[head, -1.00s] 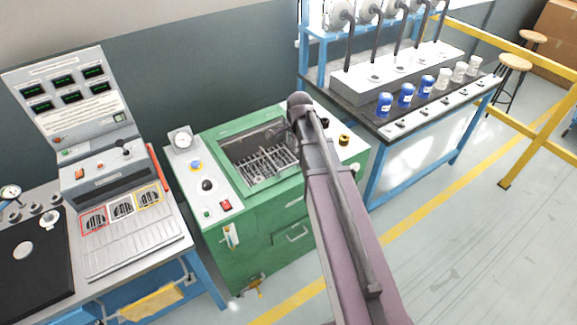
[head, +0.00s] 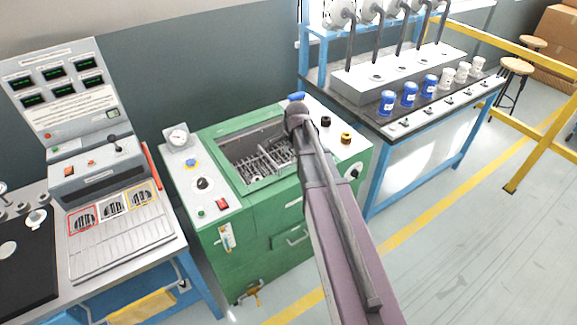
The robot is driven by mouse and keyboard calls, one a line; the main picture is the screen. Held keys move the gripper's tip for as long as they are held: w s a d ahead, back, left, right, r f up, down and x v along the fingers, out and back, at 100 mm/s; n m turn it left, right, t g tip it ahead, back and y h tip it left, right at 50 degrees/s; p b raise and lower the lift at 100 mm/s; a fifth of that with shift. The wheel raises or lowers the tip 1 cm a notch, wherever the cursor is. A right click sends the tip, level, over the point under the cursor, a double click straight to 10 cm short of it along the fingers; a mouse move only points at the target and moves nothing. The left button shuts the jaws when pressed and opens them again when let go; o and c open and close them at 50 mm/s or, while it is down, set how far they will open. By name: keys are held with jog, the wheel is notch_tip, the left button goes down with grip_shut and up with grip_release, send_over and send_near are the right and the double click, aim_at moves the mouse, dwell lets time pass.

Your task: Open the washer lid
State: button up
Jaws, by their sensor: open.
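The washer (head: 283,217) is a green cabinet with a grey top in the middle of the head view. A green frame (head: 228,130) surrounds a rectangular area on its top, through which a metal rack (head: 258,165) shows. I cannot tell whether a clear lid pane covers this area or it is uncovered. My arm reaches up over the washer's right part, and its end hides the right side of the frame. A small blue part shows at the arm's tip. My gripper's fingers are hidden behind the arm's end, so their contact with the washer cannot be seen.
A control console (head: 80,130) stands on the left bench. At right, a blue-framed bench (head: 372,190) carries several blue and white containers. A yellow rail (head: 535,155) and stools stand farther right. The floor in front is clear.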

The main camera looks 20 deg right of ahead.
aim_at(288, 164)
jog(key=shift+w+a+f+b, duration=0.1)
jog(key=shift+w+f+b, duration=0.15)
jog(key=shift+f+b, duration=0.9)
jog(key=shift+w+f+b, duration=0.2)
jog(key=shift+f+b, duration=0.7)
jog(key=shift+f, duration=0.3)
grip_shut()
